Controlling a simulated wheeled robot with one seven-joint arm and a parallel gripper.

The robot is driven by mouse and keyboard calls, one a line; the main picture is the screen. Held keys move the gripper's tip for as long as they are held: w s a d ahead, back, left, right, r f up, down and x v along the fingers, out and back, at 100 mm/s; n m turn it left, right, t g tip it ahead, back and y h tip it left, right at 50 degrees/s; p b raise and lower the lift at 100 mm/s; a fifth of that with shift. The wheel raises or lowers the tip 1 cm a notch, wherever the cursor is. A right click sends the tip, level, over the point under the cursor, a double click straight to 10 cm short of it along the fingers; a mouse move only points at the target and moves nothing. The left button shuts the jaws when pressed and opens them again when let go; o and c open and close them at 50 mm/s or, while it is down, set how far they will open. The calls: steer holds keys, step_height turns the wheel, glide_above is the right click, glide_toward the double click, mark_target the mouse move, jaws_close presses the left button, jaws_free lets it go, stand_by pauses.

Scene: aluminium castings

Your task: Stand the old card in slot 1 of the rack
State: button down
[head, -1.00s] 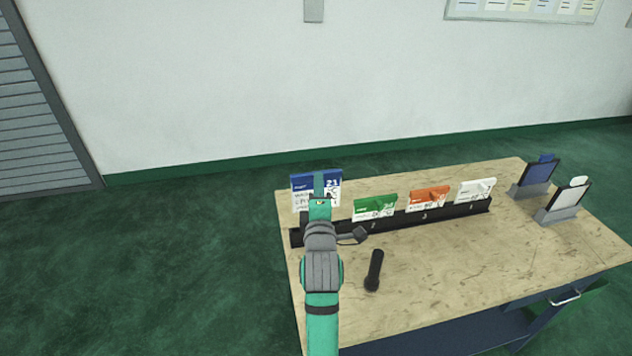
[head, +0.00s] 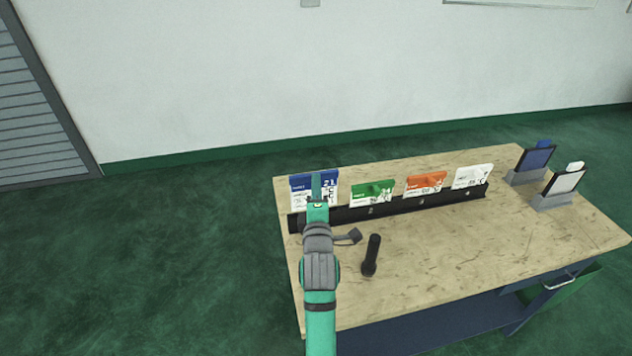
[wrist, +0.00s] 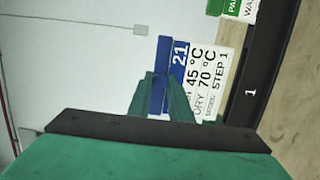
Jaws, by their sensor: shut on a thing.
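My gripper (head: 317,190) is shut on a white card with a blue top band (head: 299,183), marked 21. I hold the card upright at the left end of the black rack (head: 410,205). In the wrist view the card (wrist: 222,70) shows "45 °C", "70 °C" and "STEP 1", between my green fingers (wrist: 165,98). Its lower edge is right at the rack (wrist: 262,75), beside the number 1. I cannot tell whether that edge is inside the slot, as my arm hides part of it.
A green card (head: 373,193), an orange card (head: 426,184) and a white card (head: 473,176) stand in the rack. A black torch-like object (head: 371,256) lies on the wooden bench (head: 460,255). Two holders with a blue (head: 536,158) and a white panel (head: 564,182) stand at right.

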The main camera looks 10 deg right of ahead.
steer(key=shift+f, duration=0.45)
steer(key=shift+w, duration=0.15)
steer(key=shift+s+a, duration=0.1)
steer(key=shift+s, duration=0.1)
stand_by(0.5)
steer(key=shift+d, duration=0.4)
stand_by(0.3)
